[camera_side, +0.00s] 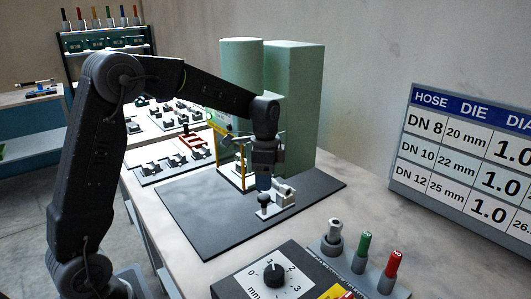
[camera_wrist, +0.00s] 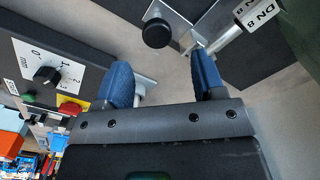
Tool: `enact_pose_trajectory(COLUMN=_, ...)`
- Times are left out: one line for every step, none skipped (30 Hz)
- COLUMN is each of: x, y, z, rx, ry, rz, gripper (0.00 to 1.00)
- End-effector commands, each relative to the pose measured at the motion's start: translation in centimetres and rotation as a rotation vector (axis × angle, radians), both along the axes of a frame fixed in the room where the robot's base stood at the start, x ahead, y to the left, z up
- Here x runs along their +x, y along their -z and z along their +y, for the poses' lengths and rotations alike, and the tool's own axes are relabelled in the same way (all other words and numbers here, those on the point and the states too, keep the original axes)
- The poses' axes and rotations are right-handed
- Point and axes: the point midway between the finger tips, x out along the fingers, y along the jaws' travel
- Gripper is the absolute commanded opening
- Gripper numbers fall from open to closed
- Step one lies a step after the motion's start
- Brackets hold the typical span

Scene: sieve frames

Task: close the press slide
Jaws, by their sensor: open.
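The green press (camera_side: 295,110) stands at the back of a dark base plate (camera_side: 205,215). A light slide piece with a round black knob (camera_side: 264,201) lies at the front of the press, below my gripper (camera_side: 264,184). In the wrist view the black knob (camera_wrist: 157,33) sits on a grey plate, ahead of my gripper (camera_wrist: 163,76). My gripper is open, its two blue fingertips apart with nothing clearly held between them. Whether a fingertip touches the slide I cannot tell. A pale fitting (camera_side: 285,194) sits right beside the knob.
A dial box (camera_side: 274,276) and a stand with grey, green (camera_side: 362,252) and red (camera_side: 389,271) upright pieces are at the front right. A yellow guard (camera_side: 242,165) stands by the press. Racks of small dies (camera_side: 165,165) lie to the left. A hose-die chart (camera_side: 465,150) stands right.

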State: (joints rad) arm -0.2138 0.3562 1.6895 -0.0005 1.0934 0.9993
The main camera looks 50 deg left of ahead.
Motion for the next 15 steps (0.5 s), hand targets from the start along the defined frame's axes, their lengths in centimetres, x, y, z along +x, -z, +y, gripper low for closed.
enact_pose_trajectory(x=0.1, y=-1.4, z=0.0, rx=0.001, ry=0.000, rz=-0.006, gripper=0.63)
enact_pose_trajectory(x=0.1, y=-2.0, z=0.0, rx=0.001, ry=0.000, rz=-0.006, gripper=0.63)
enact_pose_trajectory(x=0.1, y=-2.9, z=0.0, rx=0.001, ry=0.000, rz=-0.006, gripper=0.63)
enact_pose_trajectory(x=0.1, y=-3.6, z=0.0, rx=0.001, ry=0.000, rz=-0.006, gripper=0.63)
enact_pose_trajectory(x=0.1, y=-4.1, z=0.0, rx=0.001, ry=0.000, rz=-0.005, gripper=0.63)
enact_pose_trajectory(x=0.1, y=-4.9, z=0.0, rx=0.001, ry=0.000, rz=-0.006, gripper=0.63)
enact_pose_trajectory(x=0.1, y=-5.4, z=0.0, rx=0.001, ry=0.000, rz=-0.004, gripper=0.63)
enact_pose_trajectory(x=0.0, y=-5.9, z=0.0, rx=0.001, ry=0.000, rz=-0.005, gripper=0.63)
enact_pose_trajectory(x=0.1, y=-6.4, z=0.0, rx=0.000, ry=0.000, rz=-0.004, gripper=0.63)
enact_pose_trajectory(x=0.1, y=-6.8, z=0.0, rx=0.001, ry=0.000, rz=-0.004, gripper=0.63)
enact_pose_trajectory(x=0.1, y=-7.1, z=0.0, rx=0.001, ry=0.000, rz=-0.004, gripper=0.63)
enact_pose_trajectory(x=0.1, y=-7.5, z=0.0, rx=0.000, ry=0.000, rz=-0.003, gripper=0.63)
enact_pose_trajectory(x=0.1, y=-7.7, z=0.0, rx=0.000, ry=0.000, rz=-0.003, gripper=0.63)
enact_pose_trajectory(x=0.1, y=-7.8, z=0.0, rx=0.000, ry=0.000, rz=-0.003, gripper=0.63)
enact_pose_trajectory(x=0.0, y=-8.0, z=0.0, rx=0.000, ry=0.000, rz=-0.001, gripper=0.63)
